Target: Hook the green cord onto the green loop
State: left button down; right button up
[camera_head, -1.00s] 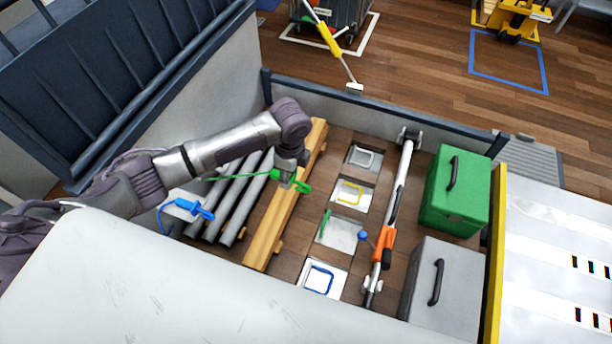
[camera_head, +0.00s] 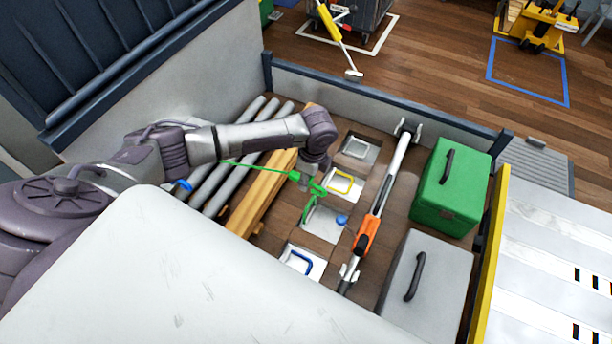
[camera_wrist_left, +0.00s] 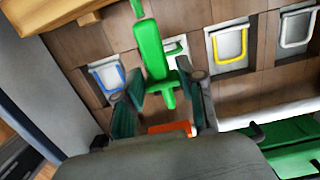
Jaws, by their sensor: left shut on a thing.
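My left gripper (camera_head: 310,184) is shut on the green hook (camera_head: 318,191) of the green cord (camera_head: 258,169). The cord runs from the hook back to the left over the timber. In the left wrist view the green hook (camera_wrist_left: 152,48) stands up between the fingers (camera_wrist_left: 163,98). My right gripper is not in view.
A yellow loop (camera_head: 343,182) and a white loop (camera_head: 356,148) lie behind, a blue loop (camera_head: 301,261) in front. Green (camera_head: 450,188) and grey (camera_head: 428,285) boxes are farther right. Timber (camera_head: 262,198) and pipes lie left.

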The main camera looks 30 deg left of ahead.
aim_at(310, 203)
pick_arm(q)
jog(key=shift+d+f+b, duration=0.2)
jog(key=shift+f+b, duration=0.3)
jog(key=shift+f, duration=0.05)
jog(key=shift+d+f+b, duration=0.15)
jog(key=shift+f+b, duration=0.35)
jog(key=shift+f, duration=0.05)
jog(key=f+b, duration=0.2)
jog(key=b, duration=0.1)
jog(key=shift+d+f, duration=0.35)
jog(key=shift+f, duration=0.05)
jog(key=shift+f+b, duration=1)
jog(key=shift+f, duration=1.15)
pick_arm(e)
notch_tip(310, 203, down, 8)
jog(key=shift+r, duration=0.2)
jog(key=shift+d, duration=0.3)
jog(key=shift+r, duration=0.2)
pick_arm(q)
jog(key=shift+p, duration=0.4)
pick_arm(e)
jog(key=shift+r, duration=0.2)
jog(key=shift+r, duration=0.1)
pick_arm(q)
jog(key=shift+a+p, duration=0.15)
jog(key=shift+p, duration=0.25)
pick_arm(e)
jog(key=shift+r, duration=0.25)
